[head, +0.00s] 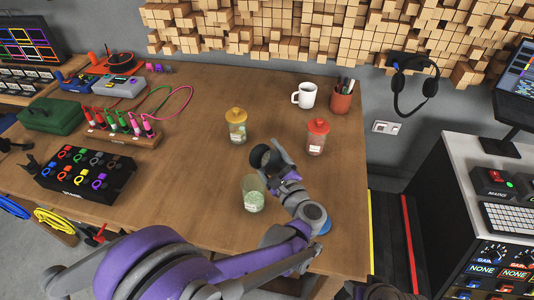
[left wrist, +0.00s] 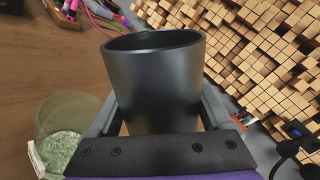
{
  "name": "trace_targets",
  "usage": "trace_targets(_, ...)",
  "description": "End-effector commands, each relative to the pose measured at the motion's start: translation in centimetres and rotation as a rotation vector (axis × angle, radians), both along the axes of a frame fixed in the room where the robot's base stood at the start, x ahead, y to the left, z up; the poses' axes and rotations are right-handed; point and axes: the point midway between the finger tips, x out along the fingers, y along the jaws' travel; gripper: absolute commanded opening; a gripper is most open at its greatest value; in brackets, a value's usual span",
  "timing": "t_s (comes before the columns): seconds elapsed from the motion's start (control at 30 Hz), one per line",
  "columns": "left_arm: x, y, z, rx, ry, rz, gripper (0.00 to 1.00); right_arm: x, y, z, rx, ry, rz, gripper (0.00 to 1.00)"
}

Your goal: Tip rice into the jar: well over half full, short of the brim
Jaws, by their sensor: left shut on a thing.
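An open, clear greenish jar (head: 253,196) with a white label stands upright on the wooden table. Pale green grains lie in its lower part, clearly below the rim; the jar also shows at the lower left of the left wrist view (left wrist: 66,135). My left gripper (head: 275,168) is shut on a dark grey cup (head: 261,156), just behind and right of the jar in the head view. The cup fills the middle of the left wrist view (left wrist: 153,85). Its contents are hidden, and no grains are seen falling.
A yellow-lidded jar (head: 236,130) and a red-lidded jar (head: 316,140) stand behind on the table (head: 200,190). A white mug (head: 305,95) and a pen cup (head: 342,98) are farther back. A black box of coloured plugs (head: 85,172) is at the left.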

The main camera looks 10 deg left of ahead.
Motion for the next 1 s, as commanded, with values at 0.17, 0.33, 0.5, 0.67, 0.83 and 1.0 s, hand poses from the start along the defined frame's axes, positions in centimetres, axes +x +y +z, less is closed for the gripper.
trace_targets(0.17, 0.00, 0.00, -0.02, -0.001, -0.002, 0.000, 0.05, 0.00, 0.00, -0.02, 0.000, 0.000, 0.000, 0.60)
trace_targets(0.33, 0.00, -0.01, -0.01, -0.001, -0.002, 0.000, 0.05, 0.00, 0.00, -0.02, 0.000, 0.000, 0.000, 0.60)
trace_targets(0.5, 0.04, -0.09, -0.02, -0.031, -0.023, -0.001, 0.05, 0.00, 0.00, 0.01, 0.000, 0.000, 0.000, 0.60)
trace_targets(0.67, 0.07, -0.17, -0.03, -0.078, -0.057, 0.001, 0.05, 0.00, 0.00, 0.04, 0.000, 0.000, 0.000, 0.60)
trace_targets(0.83, 0.08, -0.18, -0.04, -0.078, -0.056, 0.001, 0.05, 0.01, 0.00, 0.04, 0.000, 0.000, 0.000, 0.60)
trace_targets(1.0, 0.08, -0.18, -0.04, -0.077, -0.056, 0.001, 0.05, 0.01, 0.00, 0.04, 0.000, 0.000, 0.000, 0.60)
